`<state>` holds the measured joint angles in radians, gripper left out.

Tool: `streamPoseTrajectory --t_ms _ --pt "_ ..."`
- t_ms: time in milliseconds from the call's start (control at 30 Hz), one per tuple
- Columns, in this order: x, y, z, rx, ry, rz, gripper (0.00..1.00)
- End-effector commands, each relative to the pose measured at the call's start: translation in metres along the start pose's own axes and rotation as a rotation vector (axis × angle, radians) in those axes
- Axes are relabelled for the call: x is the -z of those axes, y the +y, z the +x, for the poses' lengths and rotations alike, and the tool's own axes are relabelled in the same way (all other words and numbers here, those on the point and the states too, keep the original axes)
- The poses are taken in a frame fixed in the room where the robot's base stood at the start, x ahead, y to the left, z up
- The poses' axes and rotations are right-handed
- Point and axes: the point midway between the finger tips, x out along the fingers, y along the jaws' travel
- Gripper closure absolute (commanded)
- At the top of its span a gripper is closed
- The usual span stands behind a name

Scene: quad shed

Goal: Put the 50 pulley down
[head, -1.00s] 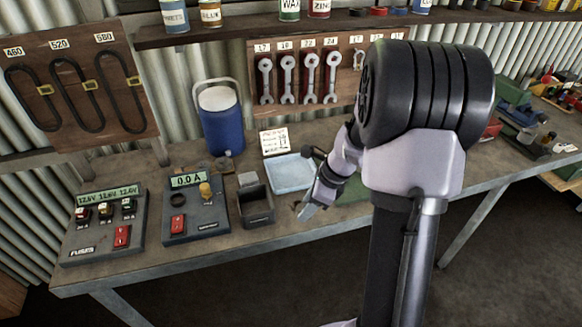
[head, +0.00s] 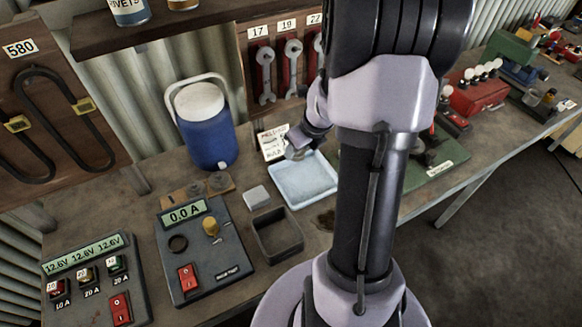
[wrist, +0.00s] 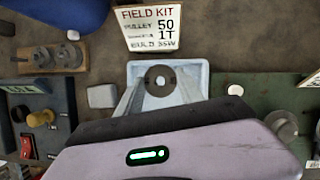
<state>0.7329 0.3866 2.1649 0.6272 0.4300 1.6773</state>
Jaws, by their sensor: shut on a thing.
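The 50 pulley (wrist: 160,80) is a dark grey disc with a centre hole. My gripper (wrist: 160,88) is shut on it, with one finger on each side. In the wrist view the pulley lies over the pale blue tray (wrist: 197,70); its height above the tray floor is hard to tell. In the head view my gripper (head: 299,146) is at the back part of the tray (head: 303,182), near the card. The card (wrist: 151,27) reads "FIELD KIT", pulley 50, 1T.
A blue cooler (head: 208,130) stands behind left. Left of the tray are a small grey block (head: 256,197), an open dark bin (head: 278,236), and a wooden board with grey discs (head: 195,191). A green board (head: 437,165) lies to the right.

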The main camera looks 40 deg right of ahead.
Motion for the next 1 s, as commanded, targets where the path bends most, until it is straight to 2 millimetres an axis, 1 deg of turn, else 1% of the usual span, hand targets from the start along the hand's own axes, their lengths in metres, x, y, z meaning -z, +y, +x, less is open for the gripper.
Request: streamPoseTrajectory --t_ms 33,100,267,367,400,600,733,767,833,867,1000 --pt "0.009 0.000 0.021 -0.002 0.001 0.002 1.00" --pt "0.014 0.000 0.033 -0.001 0.001 0.002 1.00" --pt "0.022 0.000 0.053 -0.001 0.001 0.000 1.00" --pt "0.030 0.000 0.072 -0.002 0.001 0.000 1.00" --pt "0.031 0.000 0.075 -0.001 0.001 0.000 1.00" --pt "0.029 0.000 0.070 -0.001 0.000 -0.001 1.00" --pt "0.031 0.000 0.074 -0.001 0.000 0.000 1.00" --pt "0.030 0.000 0.073 -0.001 0.000 0.000 0.50" --pt "0.030 0.000 0.073 -0.001 0.000 -0.001 0.36" --pt "0.030 0.000 0.073 -0.001 0.000 -0.001 0.34" --pt "0.030 0.000 0.073 -0.001 0.000 -0.001 0.34"
